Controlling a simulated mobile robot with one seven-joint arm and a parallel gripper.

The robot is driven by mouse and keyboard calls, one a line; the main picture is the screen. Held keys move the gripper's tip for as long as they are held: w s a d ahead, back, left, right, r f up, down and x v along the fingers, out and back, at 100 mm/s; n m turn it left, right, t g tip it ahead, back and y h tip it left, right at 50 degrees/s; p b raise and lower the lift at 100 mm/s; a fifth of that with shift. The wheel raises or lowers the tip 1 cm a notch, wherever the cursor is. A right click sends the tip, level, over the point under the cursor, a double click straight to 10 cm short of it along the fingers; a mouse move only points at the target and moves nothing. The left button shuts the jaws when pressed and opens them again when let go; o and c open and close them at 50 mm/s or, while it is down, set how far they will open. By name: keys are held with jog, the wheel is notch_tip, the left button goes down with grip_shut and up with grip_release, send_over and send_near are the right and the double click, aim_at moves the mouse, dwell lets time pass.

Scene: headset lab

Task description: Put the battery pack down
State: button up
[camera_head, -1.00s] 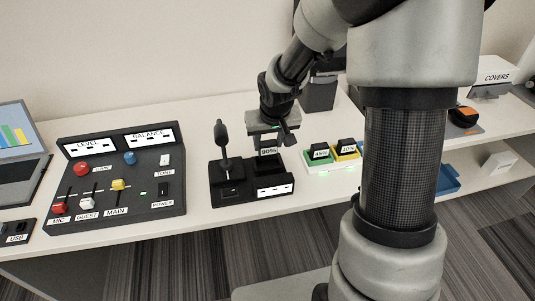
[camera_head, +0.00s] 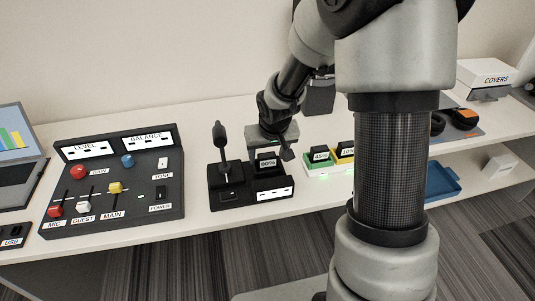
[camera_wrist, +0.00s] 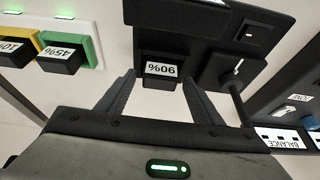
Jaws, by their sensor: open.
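The black battery pack (camera_head: 266,164) labelled 90% sits low in the right part of the black dock (camera_head: 221,201), behind the dock's white label plate. My gripper (camera_head: 270,150) is just above and behind it. In the wrist view the pack (camera_wrist: 158,83) lies between the two dark fingertips (camera_wrist: 160,78), with a gap visible on either side. The fingers are open. The pack's lower part is hidden inside the dock (camera_wrist: 150,14).
A lever (camera_head: 221,142) stands on the dock's left part, close to my gripper. A green and yellow charger (camera_head: 318,171) with packs labelled 45% and 10% is to the right. A control panel (camera_head: 112,205) with knobs and sliders is to the left.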

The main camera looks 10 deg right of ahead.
jog(key=shift+r, duration=0.45)
jog(key=p+v, duration=0.4)
jog(key=v, duration=0.7)
jog(key=shift+s+r, duration=0.2)
jog(key=shift+r, duration=0.05)
